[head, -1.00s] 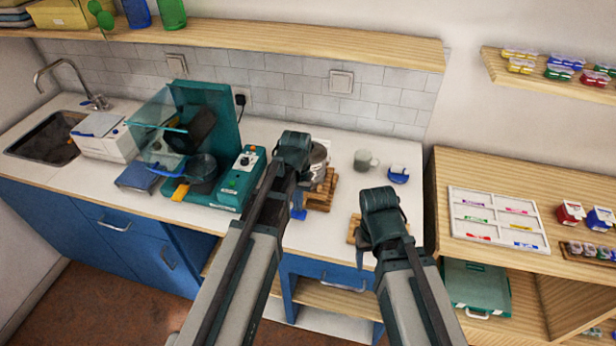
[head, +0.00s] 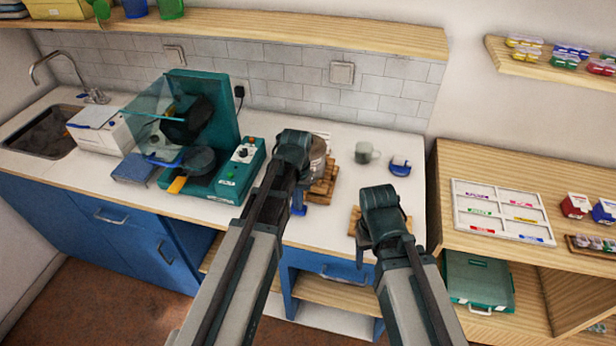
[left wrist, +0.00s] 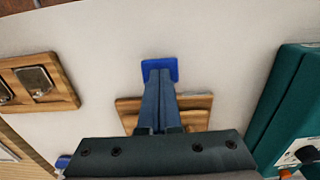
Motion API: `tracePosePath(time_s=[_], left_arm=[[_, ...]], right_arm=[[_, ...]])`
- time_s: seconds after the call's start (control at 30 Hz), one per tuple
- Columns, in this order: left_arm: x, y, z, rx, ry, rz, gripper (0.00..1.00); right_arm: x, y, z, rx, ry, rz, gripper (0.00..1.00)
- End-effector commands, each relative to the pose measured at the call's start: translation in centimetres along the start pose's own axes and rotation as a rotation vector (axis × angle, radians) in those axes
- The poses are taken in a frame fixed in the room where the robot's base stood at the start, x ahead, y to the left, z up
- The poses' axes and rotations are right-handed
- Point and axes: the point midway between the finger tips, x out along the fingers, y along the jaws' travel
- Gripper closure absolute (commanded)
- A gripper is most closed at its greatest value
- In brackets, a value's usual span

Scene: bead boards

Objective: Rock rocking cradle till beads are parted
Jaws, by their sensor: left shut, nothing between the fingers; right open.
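A wooden stand (head: 325,185) with a metal pot (head: 318,155) on it, perhaps the rocking cradle, stands on the white counter, partly behind my left arm. A blue tab (head: 298,209) shows at its front. In the left wrist view the blue tab (left wrist: 160,66) lies beyond the wooden stand (left wrist: 195,108). My left gripper (left wrist: 160,76) is shut and empty, its fingertips over the tab; I cannot tell whether they touch. My right gripper (head: 364,240) is open above a small wooden board (head: 354,222); its fingers are mostly hidden. No beads can be made out on the stand.
A teal machine (head: 222,120) with a clear cover stands left of my left arm. A grey-green mug (head: 366,153) and a blue-and-white item (head: 400,167) stand behind my right gripper. A white sorting tray (head: 500,211) lies on the wooden unit at right.

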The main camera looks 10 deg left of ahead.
Motion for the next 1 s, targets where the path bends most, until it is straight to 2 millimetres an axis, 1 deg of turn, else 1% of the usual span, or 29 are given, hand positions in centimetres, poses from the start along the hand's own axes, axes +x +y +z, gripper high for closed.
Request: tracePosePath(time_s=[0.03, 0.1, 0.37, 0.8, 1.0], left_arm=[[0.7, 0.0, 0.0, 0.000, 0.000, 0.000, 1.00], [1.2, 0.0, 0.0, 0.000, 0.000, 0.000, 1.00], [-0.1, 0.0, 0.0, 0.000, 0.000, 0.000, 1.00], [-3.4, 0.0, 0.0, 0.000, 0.000, 0.000, 1.00], [-3.5, 0.0, 0.0, 0.000, 0.000, 0.000, 1.00]], right_arm=[[0.7, -0.1, 0.0, 0.000, 0.000, 0.000, 0.34], [1.2, -0.1, -0.1, 0.000, 0.000, 0.000, 0.34], [-0.1, 0.0, 0.0, 0.000, 0.000, 0.000, 0.34], [-3.4, 0.3, 0.2, 0.000, 0.000, 0.000, 0.34], [-3.5, 0.3, 0.2, 0.000, 0.000, 0.000, 0.34]])
